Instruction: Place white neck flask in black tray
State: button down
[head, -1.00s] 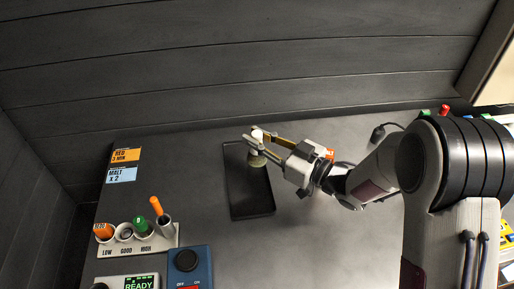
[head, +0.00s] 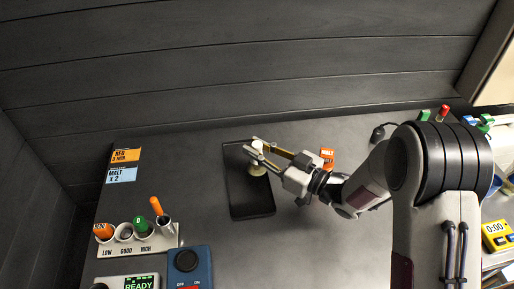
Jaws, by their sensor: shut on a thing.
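The black tray (head: 252,203) lies flat on the dark table near the middle of the head view. My gripper (head: 259,149) is over the tray's upper part, its two fingers pointing left.
A white rack (head: 143,241) with LOW, GOOD and HIGH labels holds orange and green tubes at the lower left. A blue switch box (head: 188,262) and a READY display (head: 139,283) stand nearby. An orange-labelled item (head: 327,155) is behind my wrist. A yellow timer (head: 496,236) is far right.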

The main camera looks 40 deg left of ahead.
jog(key=shift+f, duration=0.65)
jog(key=c, duration=1.9)
grip_release()
jog(key=shift+f, duration=0.1)
jog(key=shift+r, duration=0.6)
jog(key=d, duration=1.2)
jog(key=shift+r, duration=0.15)
jog(key=shift+r, duration=0.1)
